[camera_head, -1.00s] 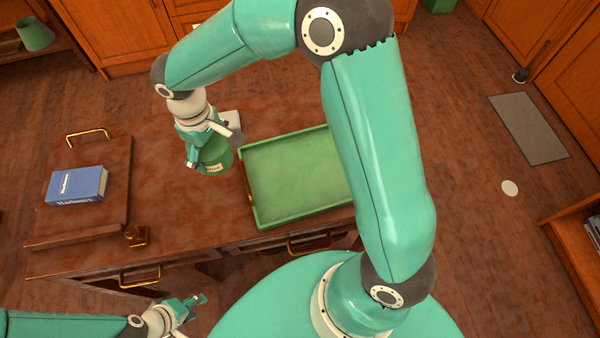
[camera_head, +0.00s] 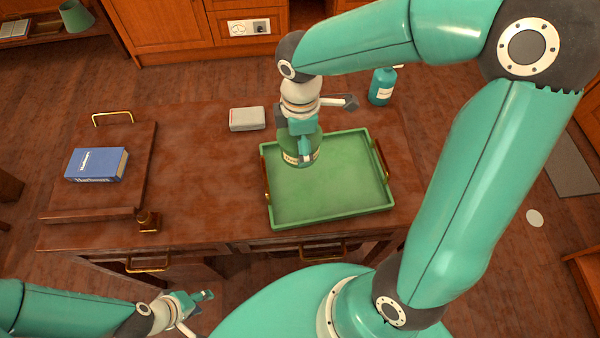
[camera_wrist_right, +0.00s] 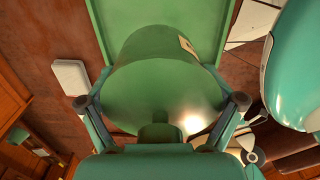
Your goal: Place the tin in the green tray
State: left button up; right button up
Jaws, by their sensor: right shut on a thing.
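The green tin (camera_head: 317,138) is held by my right gripper (camera_head: 303,150), which is shut around it. In the head view the tin is over the back left part of the green tray (camera_head: 335,217); I cannot tell whether it touches the tray floor. The right wrist view shows the tin (camera_wrist_right: 150,85) between the two fingers, with the tray (camera_wrist_right: 165,14) beyond it. The tray lies on the brown table and is otherwise empty. My left gripper (camera_head: 202,301) is low at the front left, off the table, with its fingers seeming apart and nothing between them.
A blue book (camera_head: 97,164) lies on a wooden board (camera_head: 130,190) at the left. A pale box (camera_head: 247,119) sits behind the tray's left side. A teal bottle (camera_head: 381,86) stands behind the tray at the right. The table between board and tray is clear.

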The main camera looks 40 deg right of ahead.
send_over(300, 180)
notch_tip(300, 180, down, 8)
jog(key=shift+b, duration=0.45)
jog(key=shift+f+b, duration=0.4)
jog(key=shift+f, duration=1.8)
jog(key=shift+f, duration=0.15)
jog(key=o, duration=1.5)
notch_tip(300, 180, up, 12)
jog(key=shift+r+p, duration=0.2)
jog(key=shift+p, duration=0.75)
